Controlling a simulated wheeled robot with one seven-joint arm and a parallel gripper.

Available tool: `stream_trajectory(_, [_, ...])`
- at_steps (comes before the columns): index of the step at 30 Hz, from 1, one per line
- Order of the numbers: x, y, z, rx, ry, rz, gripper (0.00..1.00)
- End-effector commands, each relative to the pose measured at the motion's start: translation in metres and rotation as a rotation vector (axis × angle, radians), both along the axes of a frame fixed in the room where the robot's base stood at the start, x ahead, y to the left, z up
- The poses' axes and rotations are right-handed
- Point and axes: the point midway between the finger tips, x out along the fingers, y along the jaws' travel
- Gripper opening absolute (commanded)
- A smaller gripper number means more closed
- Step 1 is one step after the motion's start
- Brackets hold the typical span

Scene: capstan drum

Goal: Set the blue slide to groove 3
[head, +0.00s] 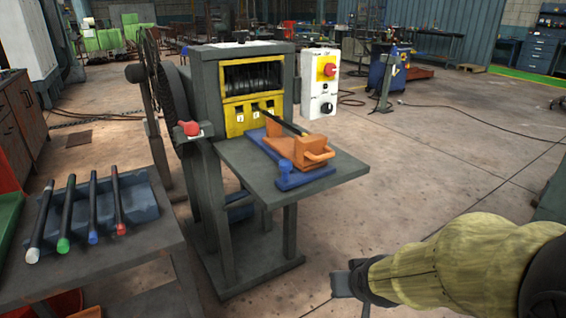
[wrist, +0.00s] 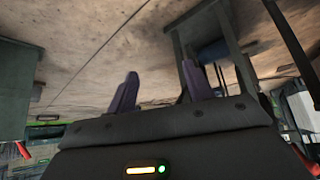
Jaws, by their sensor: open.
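The blue slide (head: 313,178) lies on the machine's grey table, with a round blue knob (head: 285,166) at its near left end. An orange carriage (head: 288,147) with a loop handle (head: 318,154) sits on it. A dark bar (head: 283,121) runs from the carriage toward the yellow front plate (head: 234,122). The plate has several small marked tags below the dark grooved drum (head: 252,77); their numbers are too small to read surely. My gripper (head: 342,284) is low at the front right, apart from the table. In the wrist view its two fingers (wrist: 160,88) are spread and empty.
A bench at left holds a blue tray (head: 140,206) with several colour-tipped rods.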

Motion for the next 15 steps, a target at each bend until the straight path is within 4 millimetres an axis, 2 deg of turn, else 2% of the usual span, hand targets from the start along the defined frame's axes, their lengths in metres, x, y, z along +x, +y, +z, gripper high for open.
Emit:
stream_trajectory(3, [0.029,0.026,0.033,0.029,-0.233,0.064,0.52])
stream_trajectory(6, [0.047,0.047,0.068,0.065,-0.427,0.114,0.52])
stream_trajectory(12, [0.058,0.085,0.139,0.157,-0.777,0.193,0.52])
stream_trajectory(15, [0.057,0.094,0.162,0.190,-0.881,0.214,0.52])
